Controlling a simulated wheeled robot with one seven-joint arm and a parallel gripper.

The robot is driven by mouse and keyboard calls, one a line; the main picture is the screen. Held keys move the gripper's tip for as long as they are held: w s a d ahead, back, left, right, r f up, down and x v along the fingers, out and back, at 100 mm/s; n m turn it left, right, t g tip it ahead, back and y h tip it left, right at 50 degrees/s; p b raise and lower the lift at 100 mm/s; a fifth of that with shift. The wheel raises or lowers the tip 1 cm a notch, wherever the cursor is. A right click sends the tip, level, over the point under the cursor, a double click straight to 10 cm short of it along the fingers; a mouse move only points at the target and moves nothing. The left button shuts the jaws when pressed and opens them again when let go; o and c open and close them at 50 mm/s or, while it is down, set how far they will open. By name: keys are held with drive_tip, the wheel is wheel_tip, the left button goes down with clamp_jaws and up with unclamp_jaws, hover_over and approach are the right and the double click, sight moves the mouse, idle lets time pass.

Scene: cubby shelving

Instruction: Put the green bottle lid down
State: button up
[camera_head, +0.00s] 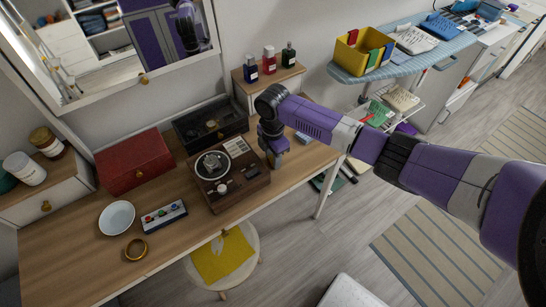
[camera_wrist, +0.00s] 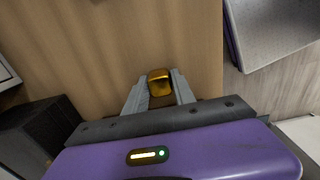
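My gripper (camera_head: 275,156) is over the right end of the wooden table, to the right of the record player. In the wrist view, its two fingers (camera_wrist: 159,90) are closed on either side of a small gold, shiny cap-like piece, taken to be the green bottle lid (camera_wrist: 158,82). Bare wood shows beyond it; I cannot tell how high the lid is above the table. In the head view the lid is not discernible at the gripper. A dark green bottle (camera_head: 288,57) stands at the right on the small wooden cabinet behind the table.
A red bottle (camera_head: 269,62) and a blue bottle (camera_head: 251,70) stand beside the green one. The record player (camera_head: 228,173), a black box (camera_head: 211,125), a red box (camera_head: 134,161), a white bowl (camera_head: 117,217) and a gold ring (camera_head: 135,249) occupy the table (camera_head: 185,240). Its right end has bare wood.

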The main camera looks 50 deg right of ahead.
drive_tip(key=shift+o, duration=1.3)
drive_tip(key=shift+r, duration=0.15)
